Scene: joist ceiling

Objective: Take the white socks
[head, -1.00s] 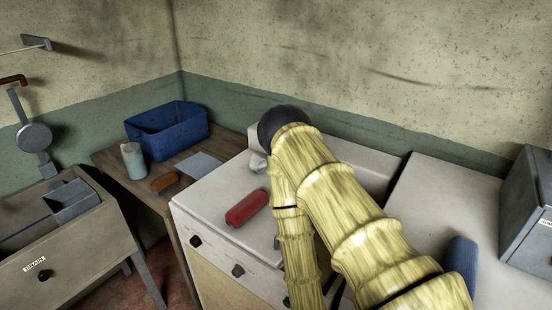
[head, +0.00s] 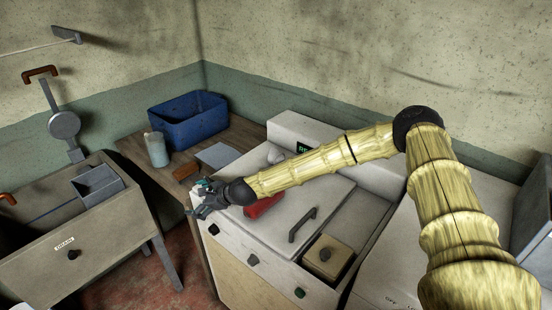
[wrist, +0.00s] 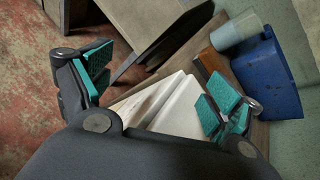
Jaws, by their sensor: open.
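A small pale, lumpy bundle (head: 276,154) lies at the back of the white machine's top (head: 300,190) in the head view, behind my forearm. It may be the white socks, but it is too small to be sure. My gripper (head: 203,192) is open and empty, above the machine's front left corner, well to the left of and in front of that bundle. In the wrist view my gripper (wrist: 155,85) shows two spread fingers with teal pads, with the white machine edge below between them. No socks show in the wrist view.
A red roll (head: 262,207) lies on the machine, partly behind my forearm. A wooden side table holds a blue bin (head: 188,120), a pale cup (head: 156,150), a brown block (head: 186,171) and a grey sheet (head: 217,155). A drain sink (head: 75,245) stands left. Red floor lies between.

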